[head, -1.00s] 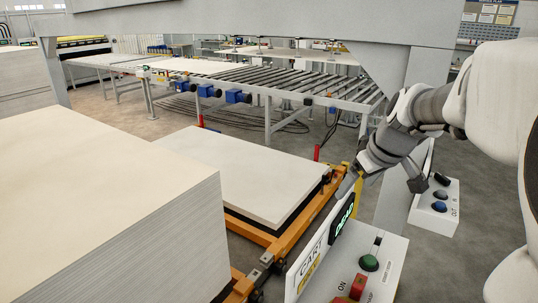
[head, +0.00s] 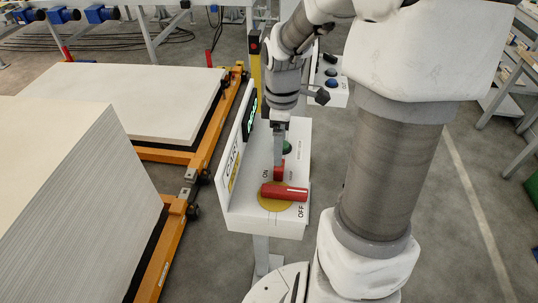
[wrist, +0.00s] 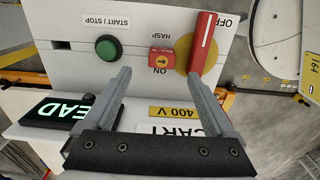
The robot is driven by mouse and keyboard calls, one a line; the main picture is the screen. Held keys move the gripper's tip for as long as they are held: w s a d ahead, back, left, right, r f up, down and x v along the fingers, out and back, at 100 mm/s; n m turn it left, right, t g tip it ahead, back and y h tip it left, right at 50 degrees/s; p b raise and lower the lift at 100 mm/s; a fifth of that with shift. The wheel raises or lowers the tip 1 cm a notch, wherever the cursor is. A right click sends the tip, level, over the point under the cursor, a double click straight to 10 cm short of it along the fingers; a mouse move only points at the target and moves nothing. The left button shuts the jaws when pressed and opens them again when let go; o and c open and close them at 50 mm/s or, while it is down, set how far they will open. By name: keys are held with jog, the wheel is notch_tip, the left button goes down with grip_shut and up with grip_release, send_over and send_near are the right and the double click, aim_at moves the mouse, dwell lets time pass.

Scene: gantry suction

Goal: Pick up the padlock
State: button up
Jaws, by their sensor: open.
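The padlock (head: 278,173) is a small red block lying on the white control panel (head: 240,200), near the HASP and ON labels. It also shows in the wrist view, where the padlock (wrist: 161,60) has a yellow patch with a dark spot. My gripper (head: 279,160) points down over the panel, just above the padlock in the head view, with its tips close to it. In the wrist view my gripper (wrist: 159,76) is open and empty, its two fingers apart, with the padlock between and just beyond the tips. I cannot tell the exact height gap.
A red rotary handle (head: 285,191) on a yellow disc lies right beside the padlock, pointing toward OFF. A green button (wrist: 106,46) sits on the other side. An upright sign plate (head: 236,160) borders the panel. Stacked boards (head: 70,200) on orange carts stand at left.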

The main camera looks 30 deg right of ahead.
aim_at(279, 173)
notch_tip(279, 173, down, 8)
jog(key=shift+s+r, duration=0.1)
jog(key=shift+s, duration=0.05)
dwell(0.3)
grip_shut()
dwell(0.4)
jog(key=shift+r, duration=0.1)
